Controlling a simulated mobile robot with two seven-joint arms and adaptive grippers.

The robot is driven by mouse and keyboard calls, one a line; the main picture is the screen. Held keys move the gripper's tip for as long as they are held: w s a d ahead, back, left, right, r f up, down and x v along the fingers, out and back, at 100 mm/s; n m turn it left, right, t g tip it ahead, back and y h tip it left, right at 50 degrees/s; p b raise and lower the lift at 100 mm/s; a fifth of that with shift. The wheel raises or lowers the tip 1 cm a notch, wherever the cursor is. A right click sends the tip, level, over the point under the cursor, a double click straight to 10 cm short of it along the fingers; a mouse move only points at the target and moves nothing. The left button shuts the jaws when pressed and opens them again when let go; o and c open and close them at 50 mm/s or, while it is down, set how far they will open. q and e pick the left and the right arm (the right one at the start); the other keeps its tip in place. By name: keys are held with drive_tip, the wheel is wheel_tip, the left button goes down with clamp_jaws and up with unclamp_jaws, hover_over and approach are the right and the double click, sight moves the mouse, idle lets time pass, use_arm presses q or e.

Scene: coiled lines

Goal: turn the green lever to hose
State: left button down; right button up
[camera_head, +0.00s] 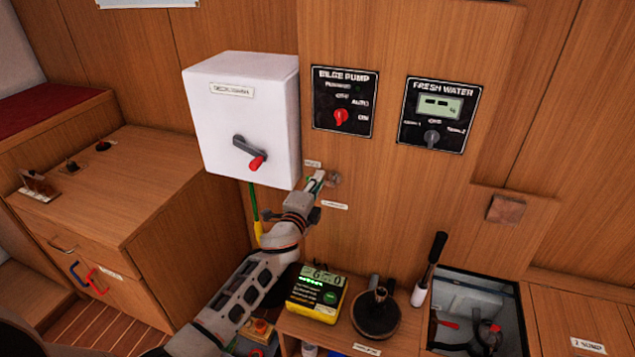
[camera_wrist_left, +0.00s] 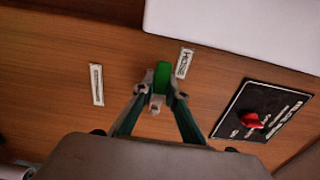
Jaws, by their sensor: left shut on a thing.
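The green lever (camera_wrist_left: 162,77) is on the wood wall and sits between the fingertips of my left gripper (camera_wrist_left: 162,98) in the left wrist view. The gripper is shut on it. The lever's green end shows close beside the label "HOSE" (camera_wrist_left: 184,63). A second label (camera_wrist_left: 96,84), too small to read, is farther off on the other side. In the head view my left gripper (camera_head: 317,182) is at the wall below the bilge pump panel, and its fingers mostly hide the lever. The hose label (camera_head: 313,163) is just above it; the other label (camera_head: 335,205) is below. My right gripper is not in view.
A white box (camera_head: 240,120) with a red-tipped handle juts from the wall close to my left gripper. The bilge pump panel (camera_head: 344,101) and fresh water panel (camera_head: 437,115) are above. A yellow meter (camera_head: 316,292), a black round object (camera_head: 375,316) and an open hatch (camera_head: 478,312) are below.

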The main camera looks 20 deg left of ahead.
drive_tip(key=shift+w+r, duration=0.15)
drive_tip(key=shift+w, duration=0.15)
use_arm(q)
drive_tip(key=c, duration=2)
unclamp_jaws()
drive_tip(key=shift+s, duration=0.1)
drive_tip(key=s, duration=1.2)
drive_tip(key=shift+a, duration=0.25)
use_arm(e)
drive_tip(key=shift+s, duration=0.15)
use_arm(q)
drive_tip(key=s+d+f+n+g+p, duration=0.1)
drive_tip(key=s+f+n+g, duration=0.1)
drive_tip(key=s+f+n, duration=0.2)
drive_tip(key=s+d+f+n+g+h+p, duration=0.1)
drive_tip(key=s+f+n+g, duration=0.2)
drive_tip(key=s+f, duration=0.7)
drive_tip(key=s+d+f+n+g+h, duration=0.1)
drive_tip(key=s+f+n, duration=0.6)
drive_tip(key=s, duration=1)
drive_tip(key=shift+s+g+p, duration=0.25)
drive_tip(key=shift+g+p, duration=0.15)
drive_tip(key=shift+g, duration=0.3)
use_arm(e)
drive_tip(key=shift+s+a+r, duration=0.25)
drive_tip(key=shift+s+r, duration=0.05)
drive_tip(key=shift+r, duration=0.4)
